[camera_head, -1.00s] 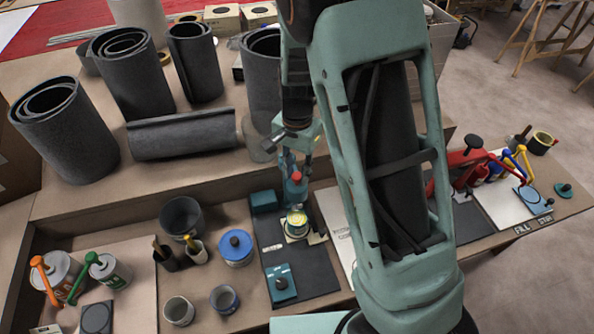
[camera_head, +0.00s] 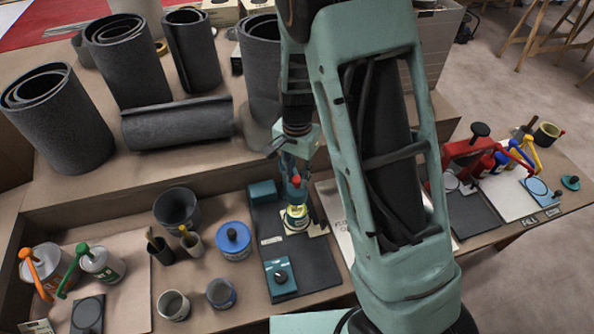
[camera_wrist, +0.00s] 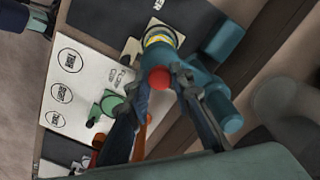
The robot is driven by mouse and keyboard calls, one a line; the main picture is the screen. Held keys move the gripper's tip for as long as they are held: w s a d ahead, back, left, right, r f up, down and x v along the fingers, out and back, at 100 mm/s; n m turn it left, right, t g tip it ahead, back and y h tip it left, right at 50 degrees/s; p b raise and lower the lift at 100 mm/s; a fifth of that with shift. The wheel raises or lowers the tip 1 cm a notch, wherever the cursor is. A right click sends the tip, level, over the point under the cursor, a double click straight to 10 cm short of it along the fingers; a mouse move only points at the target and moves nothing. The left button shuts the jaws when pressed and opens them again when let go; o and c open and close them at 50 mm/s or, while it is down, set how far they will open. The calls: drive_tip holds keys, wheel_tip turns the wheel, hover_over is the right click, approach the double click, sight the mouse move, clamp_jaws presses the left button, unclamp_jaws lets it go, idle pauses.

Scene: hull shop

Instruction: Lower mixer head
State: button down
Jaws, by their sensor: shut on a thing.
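The teal mixer head (camera_head: 291,190) is over a tin with a yellow band (camera_head: 297,224), and its lower end covers much of the tin's top. A red knob (camera_wrist: 160,77) stands on the head's front end. My gripper (camera_wrist: 163,82) is shut on the knob, with one finger on each side; it comes down from above in the head view (camera_head: 295,176). In the wrist view the tin (camera_wrist: 160,38) shows just beyond the knob. My fingers hide part of the head. Whether the head is fully down I cannot tell.
A dark mat (camera_head: 310,262) lies under the mixer, with a teal dial box (camera_head: 281,278) at its front. A blue-lidded tin (camera_head: 233,240) and cups stand to the left. Red equipment (camera_head: 468,155) stands right, beyond my arm.

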sight(297, 187)
wheel_tip(297, 187, down, 4)
drive_tip(key=shift+f+b, duration=0.15)
drive_tip(key=shift+b, duration=0.75)
drive_tip(key=shift+s, duration=0.1)
drive_tip(key=c, duration=2.1)
unclamp_jaws()
drive_tip(key=o, duration=0.4)
wheel_tip(297, 187, up, 12)
drive_tip(key=shift+r, duration=0.1)
